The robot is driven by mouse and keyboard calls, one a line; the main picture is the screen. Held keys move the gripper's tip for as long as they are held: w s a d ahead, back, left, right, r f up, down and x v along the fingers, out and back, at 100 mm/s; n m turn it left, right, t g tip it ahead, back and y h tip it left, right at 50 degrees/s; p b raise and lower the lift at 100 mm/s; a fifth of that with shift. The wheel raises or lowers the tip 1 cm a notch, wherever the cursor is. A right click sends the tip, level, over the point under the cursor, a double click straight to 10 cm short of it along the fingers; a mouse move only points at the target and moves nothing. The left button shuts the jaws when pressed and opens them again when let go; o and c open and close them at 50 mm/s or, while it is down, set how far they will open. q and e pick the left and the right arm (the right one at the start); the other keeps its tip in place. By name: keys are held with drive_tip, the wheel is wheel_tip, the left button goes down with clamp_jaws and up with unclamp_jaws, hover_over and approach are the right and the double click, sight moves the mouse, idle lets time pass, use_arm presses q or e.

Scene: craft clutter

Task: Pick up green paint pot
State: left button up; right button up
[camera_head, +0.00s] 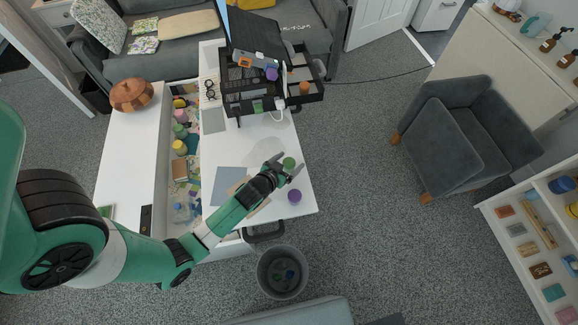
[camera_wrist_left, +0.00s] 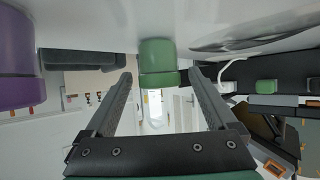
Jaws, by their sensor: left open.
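The green paint pot (camera_head: 289,162) stands on the white table near its right edge. In the left wrist view, which looks inverted, the green pot (camera_wrist_left: 158,62) is centred at the fingertips, with a gap on each side. My left gripper (camera_head: 287,166) is open, its two fingers spread around the pot's near side in the head view. The fingers (camera_wrist_left: 160,78) do not visibly touch the pot. Whether the pot is fully between them or just beyond the tips I cannot tell. My right gripper is in neither view.
A purple pot (camera_head: 294,196) stands close by, and large in the left wrist view (camera_wrist_left: 17,58). A black organiser (camera_head: 270,95) with another green item (camera_head: 258,106) stands at the table's back. A bin (camera_head: 282,272) is on the floor.

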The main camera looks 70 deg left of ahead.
sight(289, 164)
use_arm(q)
drive_tip(key=c, duration=1.4)
drive_tip(key=shift+r, duration=0.1)
drive_tip(key=shift+c, duration=0.2)
drive_tip(key=shift+r, duration=0.2)
drive_tip(key=r+p, duration=0.1)
drive_tip(key=r, duration=0.1)
drive_tip(key=r+p, duration=0.1)
drive_tip(key=shift+s+d+r+p, duration=0.1)
drive_tip(key=shift+d+r+p, duration=0.25)
drive_tip(key=shift+r, duration=0.05)
drive_tip(key=s+d+r+p, duration=0.3)
drive_tip(key=d+r+p, duration=0.3)
drive_tip(key=d, duration=0.6)
wheel_tip(289, 164, up, 3)
drive_tip(key=shift+s+d+f+p, duration=0.1)
drive_tip(key=shift+s+d+p, duration=0.25)
drive_tip(key=shift+d+p, duration=0.05)
